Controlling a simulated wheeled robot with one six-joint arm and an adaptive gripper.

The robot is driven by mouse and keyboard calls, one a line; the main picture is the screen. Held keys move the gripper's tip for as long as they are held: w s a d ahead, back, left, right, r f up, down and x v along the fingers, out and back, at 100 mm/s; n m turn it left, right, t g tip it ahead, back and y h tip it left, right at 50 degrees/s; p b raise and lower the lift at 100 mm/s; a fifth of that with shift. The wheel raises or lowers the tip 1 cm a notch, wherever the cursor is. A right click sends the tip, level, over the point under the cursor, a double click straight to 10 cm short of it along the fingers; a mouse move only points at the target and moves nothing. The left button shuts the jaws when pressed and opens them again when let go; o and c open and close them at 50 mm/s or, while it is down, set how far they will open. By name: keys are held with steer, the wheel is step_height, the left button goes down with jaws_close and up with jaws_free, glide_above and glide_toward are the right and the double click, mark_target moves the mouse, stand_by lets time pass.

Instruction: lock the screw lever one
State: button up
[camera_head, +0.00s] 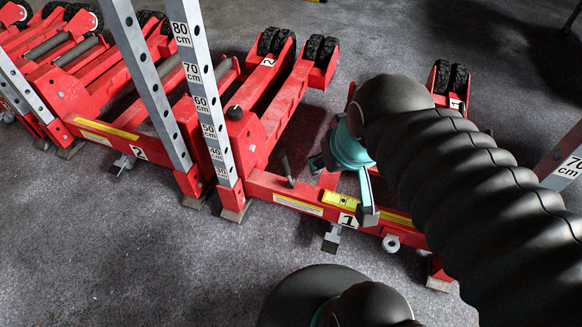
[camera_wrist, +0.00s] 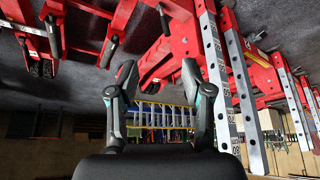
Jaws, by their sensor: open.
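Red jack one (camera_head: 262,187), with a "1" label (camera_head: 347,220) on its front bar, stands in the middle of the head view. A short dark lever (camera_head: 287,171) stands up from its bar, left of the label; I take it as screw lever one. My gripper (camera_head: 343,190) is open and empty, above the bar and to the right of this lever. In the wrist view my gripper's two fingers (camera_wrist: 158,72) are spread with nothing between them. A dark lever (camera_wrist: 164,19) on red metal shows beyond the fingertips; I cannot tell if it is the same one.
Tall grey posts with holes and centimetre marks (camera_head: 205,95) rise close on the left. Jack two (camera_head: 110,135) stands further left. Black wheels (camera_head: 320,50) are behind. A grey foot (camera_head: 331,238) sticks out in front of the bar. Floor at the front left (camera_head: 120,250) is clear.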

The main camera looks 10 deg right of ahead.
steer(key=shift+w+d+f+m+g, duration=0.2)
steer(key=shift+d+f, duration=0.15)
steer(key=shift+f, duration=0.25)
steer(key=shift+w+d+f+m+g, duration=0.1)
steer(key=shift+w+d+f+g, duration=0.1)
steer(key=shift+d+f, duration=0.25)
jaws_close()
steer(key=w+d+f+m+g+y+b, duration=0.15)
steer(key=w+d+f+m+y, duration=0.3)
steer(key=f, duration=0.65)
steer(key=w+d+f+m+g+y+b, duration=0.1)
steer(key=w+d+f+m+g+y, duration=0.15)
steer(key=w+f+m, duration=0.6)
steer(key=w+d+f+m+g+y+b, duration=0.15)
steer(key=d+f+y, duration=0.25)
steer(key=f, duration=1)
steer(key=w+f+m+t+y, duration=0.2)
steer(key=w+f+m+t, duration=0.2)
steer(key=w+m, duration=0.1)
steer(key=w+d+r+m+t+y, duration=0.1)
steer(key=w+d+r+m+t, duration=0.1)
steer(key=w+r, duration=0.2)
steer(key=shift+w+d+m+t+b, duration=0.15)
steer(key=shift+w+m+t+b, duration=0.2)
steer(key=shift+w, duration=0.45)
steer(key=shift+r, duration=0.1)
